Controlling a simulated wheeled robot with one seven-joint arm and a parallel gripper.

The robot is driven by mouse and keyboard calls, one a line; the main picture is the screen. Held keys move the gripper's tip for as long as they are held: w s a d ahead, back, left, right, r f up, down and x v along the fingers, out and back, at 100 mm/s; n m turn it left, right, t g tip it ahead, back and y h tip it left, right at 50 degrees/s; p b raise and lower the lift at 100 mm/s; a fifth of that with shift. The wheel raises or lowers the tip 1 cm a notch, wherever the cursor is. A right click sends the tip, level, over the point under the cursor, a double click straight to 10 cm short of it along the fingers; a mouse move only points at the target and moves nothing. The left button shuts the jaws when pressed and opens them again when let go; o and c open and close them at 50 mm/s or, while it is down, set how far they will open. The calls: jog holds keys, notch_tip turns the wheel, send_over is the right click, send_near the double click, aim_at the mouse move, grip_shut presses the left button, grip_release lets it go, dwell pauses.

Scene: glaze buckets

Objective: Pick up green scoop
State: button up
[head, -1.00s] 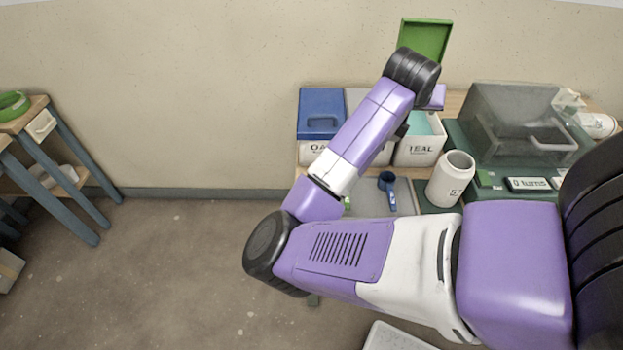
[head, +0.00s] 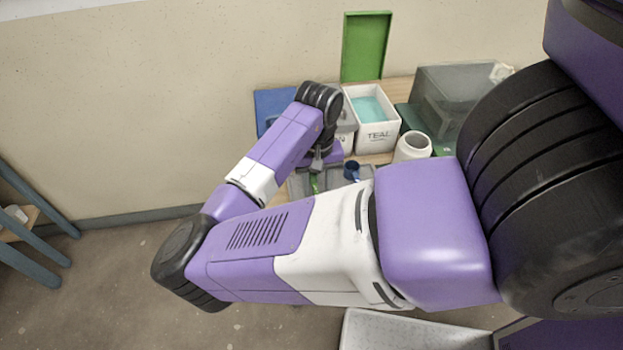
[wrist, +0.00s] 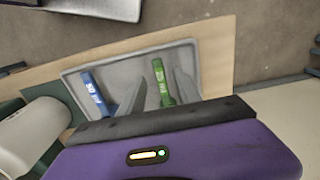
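The green scoop (wrist: 158,76) lies in a grey tray (wrist: 130,65), its handle pointing up in the wrist view. My gripper (wrist: 161,80) is open over the tray, with one finger on each side of the green handle as seen in the wrist view. I cannot tell how far above the handle the fingertips are. The green scoop's lower end is partly hidden by my gripper. In the head view a small piece of the green scoop (head: 314,184) shows below my gripper (head: 316,172).
A blue scoop (wrist: 94,93) lies in the same tray to the left. A white jar (head: 412,148) stands right of the tray.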

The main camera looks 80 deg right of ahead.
jog(key=shift+f, duration=1.45)
jog(key=shift+c, duration=0.4)
grip_shut()
jog(key=shift+r, duration=0.1)
notch_tip(320, 180, up, 19)
jog(key=p, duration=0.2)
notch_tip(320, 180, up, 9)
jog(key=p, duration=0.9)
send_over(316, 194)
jog(key=shift+s, duration=0.1)
